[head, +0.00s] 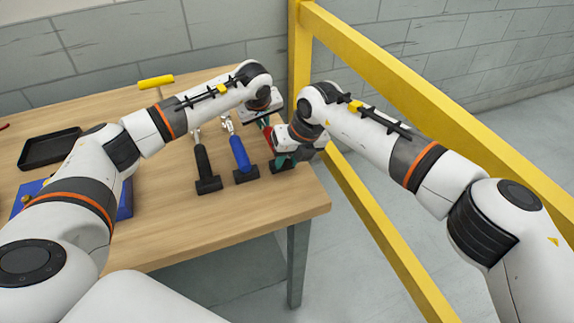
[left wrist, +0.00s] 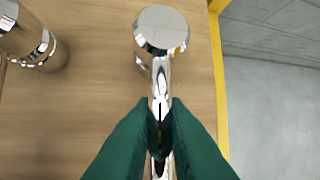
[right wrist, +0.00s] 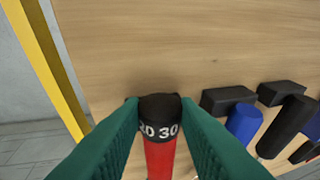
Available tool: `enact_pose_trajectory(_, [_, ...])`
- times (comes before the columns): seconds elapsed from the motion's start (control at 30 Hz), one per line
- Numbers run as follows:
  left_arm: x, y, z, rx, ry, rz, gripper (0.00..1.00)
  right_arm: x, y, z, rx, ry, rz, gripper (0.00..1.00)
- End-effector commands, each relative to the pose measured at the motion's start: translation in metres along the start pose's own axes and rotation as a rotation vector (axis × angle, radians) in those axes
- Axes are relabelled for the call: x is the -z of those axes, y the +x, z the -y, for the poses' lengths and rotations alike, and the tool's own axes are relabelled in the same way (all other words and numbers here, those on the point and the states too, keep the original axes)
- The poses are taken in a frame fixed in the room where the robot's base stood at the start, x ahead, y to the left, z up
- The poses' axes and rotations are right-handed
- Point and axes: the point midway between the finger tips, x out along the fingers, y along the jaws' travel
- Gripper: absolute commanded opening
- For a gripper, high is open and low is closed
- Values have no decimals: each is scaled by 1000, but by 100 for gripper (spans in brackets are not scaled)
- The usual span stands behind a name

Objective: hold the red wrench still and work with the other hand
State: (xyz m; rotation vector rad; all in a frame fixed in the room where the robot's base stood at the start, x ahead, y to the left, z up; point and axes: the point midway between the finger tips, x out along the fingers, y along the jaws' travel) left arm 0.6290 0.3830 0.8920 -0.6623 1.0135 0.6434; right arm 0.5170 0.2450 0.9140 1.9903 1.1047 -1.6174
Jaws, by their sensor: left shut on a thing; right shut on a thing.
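The red wrench (head: 267,134) lies near the right edge of the table, mostly hidden by my grippers in the head view. My left gripper (head: 265,118) is shut on its chrome shaft, just below the round chrome head (left wrist: 161,30) in the left wrist view. My right gripper (head: 283,160) is shut at the other end. In the right wrist view, its green fingers (right wrist: 160,108) close around a black collar (right wrist: 160,122) with white numbers "20" and "30", and the red handle (right wrist: 160,160) shows between them.
A blue-handled wrench (head: 239,153) and a black-handled wrench (head: 203,160) lie beside it, handle ends at black blocks. A yellow cylinder (head: 156,81), a black tray (head: 50,149) and a blue thing (head: 125,202) are further left. A yellow rail (head: 385,75) runs past the table's right side.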

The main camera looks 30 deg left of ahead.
Motion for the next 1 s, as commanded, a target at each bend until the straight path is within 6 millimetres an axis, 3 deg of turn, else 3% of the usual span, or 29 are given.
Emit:
enact_pose_trajectory(0.27, [0,0,0,-1,0,1,0,0,0,1,-26,-8,-1,10])
enact_pose_trajectory(0.5, [0,0,0,-1,0,0,0,0,0,6,-229,-72,-1,10])
enact_pose_trajectory(0.7, [0,0,0,-1,0,1,0,0,0,5,-233,-71,-2,10])
enact_pose_trajectory(0.73, [0,0,0,-1,0,0,0,0,0,5,-233,-71,-2,33])
enact_pose_trajectory(0.77, [0,0,0,-1,0,0,0,0,0,5,-233,-71,-1,38])
enact_pose_trajectory(1.0, [0,0,0,0,0,0,0,0,0,5,-232,-71,-1,38])
